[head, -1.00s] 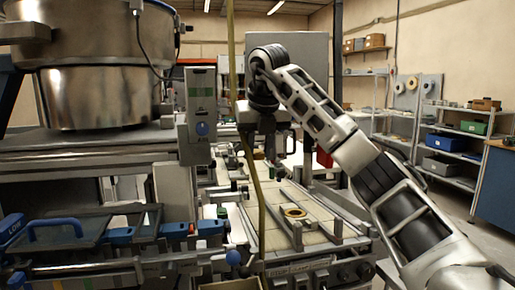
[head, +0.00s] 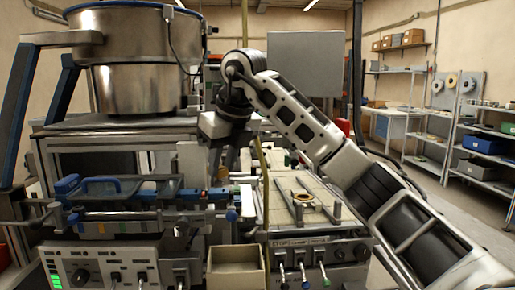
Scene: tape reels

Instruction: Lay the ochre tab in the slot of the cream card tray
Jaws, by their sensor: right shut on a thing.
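My right arm comes in from the right. Its gripper (head: 224,158) points down over the bench, left of the hanging strip, and is shut. The thing in its jaws is too small and dark to make out, so I cannot tell whether it is the ochre tab. An open cream box (head: 236,282), which looks like the card tray, stands at the front, below the gripper and well apart from it. I cannot make out its slot. My left gripper is not in view.
A long ochre strip (head: 262,165) hangs upright near the gripper. A large metal bowl (head: 135,85) stands at the left. A railed bench with a ring (head: 303,199) lies to the right. A control box (head: 100,272) and several levers flank the cream box. Shelves are far right.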

